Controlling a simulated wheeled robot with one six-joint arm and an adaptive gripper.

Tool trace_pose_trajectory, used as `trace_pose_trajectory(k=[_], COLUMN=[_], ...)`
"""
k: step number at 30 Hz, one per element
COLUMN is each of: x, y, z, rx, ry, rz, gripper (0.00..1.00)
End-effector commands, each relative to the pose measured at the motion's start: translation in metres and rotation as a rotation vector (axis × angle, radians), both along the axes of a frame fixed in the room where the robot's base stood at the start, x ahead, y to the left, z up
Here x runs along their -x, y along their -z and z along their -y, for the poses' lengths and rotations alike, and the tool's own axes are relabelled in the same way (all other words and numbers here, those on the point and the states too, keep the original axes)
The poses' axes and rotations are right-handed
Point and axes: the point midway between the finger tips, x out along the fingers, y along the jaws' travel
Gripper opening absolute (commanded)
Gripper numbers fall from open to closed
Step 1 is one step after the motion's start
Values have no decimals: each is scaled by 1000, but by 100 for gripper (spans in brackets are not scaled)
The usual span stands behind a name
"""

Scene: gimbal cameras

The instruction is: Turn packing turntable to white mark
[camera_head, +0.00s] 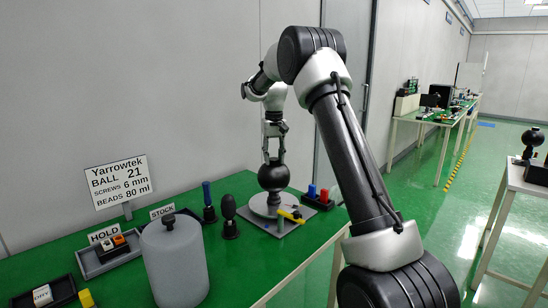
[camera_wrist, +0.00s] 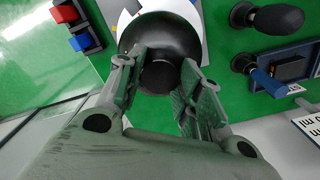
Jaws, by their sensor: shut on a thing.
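The packing turntable (camera_head: 258,208) is a pale round disc on a grey square base plate (camera_head: 272,230) near the table's far end. A glossy black ball (camera_head: 273,177) sits over the disc and also shows in the wrist view (camera_wrist: 135,45). A yellow pointer-like piece (camera_head: 291,215) lies at the disc's front right edge. My gripper (camera_head: 274,155) is above the ball, pointing down, its fingers shut on the ball's dark top knob (camera_wrist: 160,76). I cannot make out a white mark for certain.
A tray with red and blue blocks (camera_head: 312,191) stands right of the turntable. A black egg-shaped piece on a stand (camera_head: 229,208) and a blue-handled tool (camera_head: 207,195) stand to the left. A grey canister (camera_head: 178,265) and the HOLD tray (camera_head: 95,262) are nearer.

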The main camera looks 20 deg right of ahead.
Motion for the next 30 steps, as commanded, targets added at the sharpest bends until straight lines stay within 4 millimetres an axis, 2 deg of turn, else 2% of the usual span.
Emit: trace_pose_trajectory(k=[6, 15, 30], x=[0, 0, 0], y=[0, -1, -1], z=[0, 0, 0], rx=[0, 0, 0], ry=[162, 314, 364], rz=[1, 1, 1], gripper=[0, 0, 0])
